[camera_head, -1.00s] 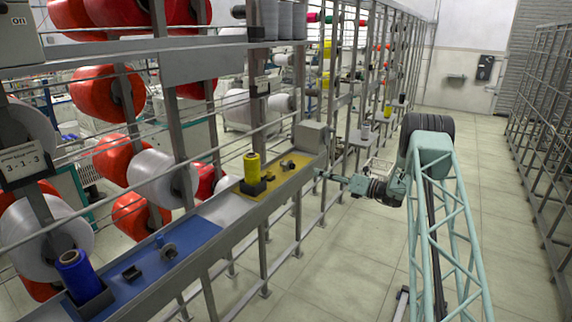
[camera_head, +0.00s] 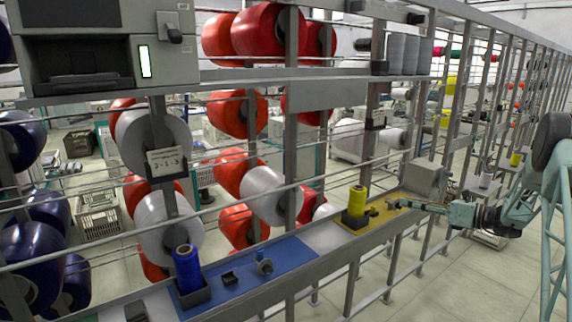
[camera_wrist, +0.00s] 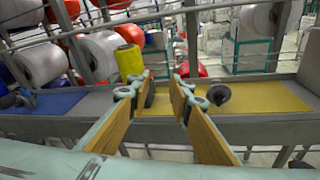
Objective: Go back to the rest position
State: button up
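My gripper (camera_head: 398,204) is in front of the shelf, near the right part of the yellow mat (camera_head: 378,218). In the wrist view my gripper (camera_wrist: 164,90) has its two orange-padded fingers apart, with nothing between them. The yellow bobbin (camera_head: 358,201) stands upright in a dark holder on the yellow mat, left of my gripper; it also shows in the wrist view (camera_wrist: 130,64). A dark round part (camera_wrist: 219,94) lies on the mat to the right of the fingers.
The shelf's blue mat (camera_head: 290,252) carries a blue bobbin (camera_head: 187,268) in a holder and small dark parts. A grey box (camera_head: 428,177) stands at the shelf's right end. Rack posts and rails run behind the shelf. Open floor (camera_head: 450,285) lies at the lower right.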

jog(key=s+a+r+n+g+h, duration=0.1)
jog(key=s+a+r+n+g, duration=0.3)
jog(key=s+a+r, duration=0.55)
jog(key=s+a+r+n+g, duration=0.3)
jog(key=s+a+r+n, duration=0.4)
jog(key=s+a, duration=0.5)
jog(key=s+a+r+n+g+h, duration=0.1)
jog(key=s+a+r+n+h, duration=0.25)
jog(key=s, duration=0.55)
jog(key=s+a+r+n+g+h, duration=0.15)
jog(key=s+a+n, duration=0.25)
jog(key=s+a, duration=0.45)
jog(key=s+d+n+h, duration=0.2)
jog(key=s+n, duration=0.2)
jog(key=s, duration=0.7)
jog(key=s+d+n+t+h, duration=0.1)
jog(key=s+d+n, duration=0.1)
jog(key=s, duration=0.9)
jog(key=s+d+n+t+h, duration=0.1)
jog(key=s+n, duration=0.4)
jog(key=s, duration=0.6)
jog(key=shift+s+d+f+n+h, duration=0.3)
jog(key=shift+d+f+n+h, duration=0.1)
jog(key=shift+h, duration=0.4)
